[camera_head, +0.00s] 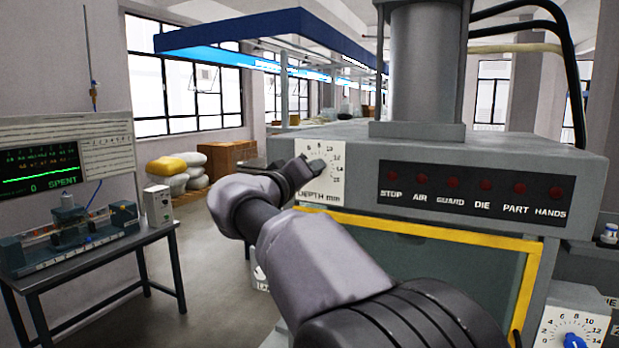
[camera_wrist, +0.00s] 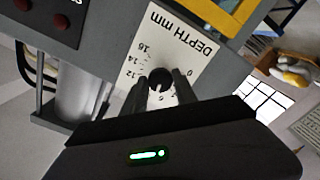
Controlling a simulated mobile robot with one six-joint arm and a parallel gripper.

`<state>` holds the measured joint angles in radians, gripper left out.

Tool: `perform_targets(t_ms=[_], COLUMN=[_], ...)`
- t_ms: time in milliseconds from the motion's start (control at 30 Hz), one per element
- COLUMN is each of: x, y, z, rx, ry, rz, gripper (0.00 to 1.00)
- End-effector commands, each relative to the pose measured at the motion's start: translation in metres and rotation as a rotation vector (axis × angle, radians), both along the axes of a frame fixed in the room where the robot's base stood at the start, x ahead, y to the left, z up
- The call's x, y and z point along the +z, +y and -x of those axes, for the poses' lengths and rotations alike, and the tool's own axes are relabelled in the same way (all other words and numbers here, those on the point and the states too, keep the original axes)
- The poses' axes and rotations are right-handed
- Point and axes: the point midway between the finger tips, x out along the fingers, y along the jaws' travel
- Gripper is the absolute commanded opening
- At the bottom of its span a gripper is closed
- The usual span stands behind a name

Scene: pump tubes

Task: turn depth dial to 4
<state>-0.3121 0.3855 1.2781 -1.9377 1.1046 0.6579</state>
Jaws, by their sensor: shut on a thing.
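The depth dial shows as a dark round knob (camera_wrist: 160,80) on a white plate (camera_wrist: 176,45) marked "DEPTH mm" in the wrist view. The numbers 12, 14 and 16 show on one side of the knob and 0 on another; the rest are hidden. My gripper (camera_wrist: 161,84) has its two fingers on either side of the knob and is shut on it. In the head view the plate (camera_head: 334,180) is on the left of the machine front, with my gripper (camera_head: 314,166) at it. My arm hides part of it. I cannot read the dial's setting.
A panel with red lamps (camera_head: 472,193) is right of the dial, and a yellow frame (camera_head: 430,230) runs below. Another white dial plate with a blue knob (camera_head: 574,340) is at lower right. A bench with instruments (camera_head: 90,255) stands at left, with open floor between.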

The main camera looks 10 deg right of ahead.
Motion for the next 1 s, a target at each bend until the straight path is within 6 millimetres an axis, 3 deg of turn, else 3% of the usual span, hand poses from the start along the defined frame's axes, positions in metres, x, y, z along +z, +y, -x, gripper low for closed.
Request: perform_targets(t_ms=[600,1000], x=[0.0019,0.0015], y=[-0.0004,-0.0004], z=[0.0003,0.0003], rx=[-0.001,0.000], ry=[0.330,0.462], rz=[0.454,0.634], gripper=[0.00,0.00])
